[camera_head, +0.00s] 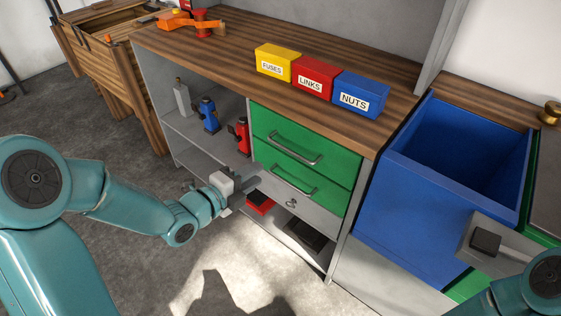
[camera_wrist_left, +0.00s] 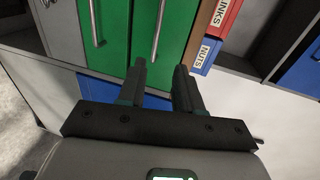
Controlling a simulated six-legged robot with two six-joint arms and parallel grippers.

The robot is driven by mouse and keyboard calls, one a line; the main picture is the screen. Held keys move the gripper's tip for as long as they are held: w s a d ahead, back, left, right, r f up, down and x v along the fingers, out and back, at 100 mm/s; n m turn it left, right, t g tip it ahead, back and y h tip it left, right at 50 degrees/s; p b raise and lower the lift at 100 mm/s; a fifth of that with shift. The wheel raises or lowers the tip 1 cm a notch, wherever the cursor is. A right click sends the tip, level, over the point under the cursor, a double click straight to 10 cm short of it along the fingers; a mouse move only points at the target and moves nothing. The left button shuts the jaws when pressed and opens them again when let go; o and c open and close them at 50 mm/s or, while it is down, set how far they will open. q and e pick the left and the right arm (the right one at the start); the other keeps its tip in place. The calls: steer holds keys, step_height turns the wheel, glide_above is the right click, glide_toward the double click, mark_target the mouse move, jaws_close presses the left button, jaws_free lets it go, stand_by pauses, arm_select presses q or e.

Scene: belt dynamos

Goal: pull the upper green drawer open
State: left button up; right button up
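The upper green drawer (camera_head: 330,150) is in the cabinet under the wooden worktop, its front flush and its silver bar handle (camera_head: 295,150) clear of any gripper. In the left wrist view, turned sideways, it is the right-hand green front (camera_wrist_left: 178,25) with its handle (camera_wrist_left: 158,30). The lower green drawer (camera_head: 330,192) sits beneath it, also shut. My left gripper (camera_head: 252,187) is empty in front of the cabinet, low and left of the drawers; in its wrist view the fingers (camera_wrist_left: 160,85) stand apart below the handles. My right gripper (camera_head: 487,243) is at the right edge; its fingers are unclear.
Yellow FUSES (camera_head: 277,62), red LINKS (camera_head: 314,77) and blue NUTS (camera_head: 360,95) boxes stand on the worktop (camera_head: 220,52). An open blue bin (camera_head: 420,210) stands right of the cabinet. Blue (camera_head: 208,114) and red (camera_head: 241,136) devices sit on the left shelf.

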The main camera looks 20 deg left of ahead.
mark_target(290, 151)
arm_select(q)
steer(key=x, duration=1)
steer(key=a+x, duration=0.1)
steer(key=x, duration=0.5)
steer(key=shift+w+f, duration=0.25)
steer(key=shift+f, duration=0.1)
steer(key=shift+c, duration=0.3)
jaws_close()
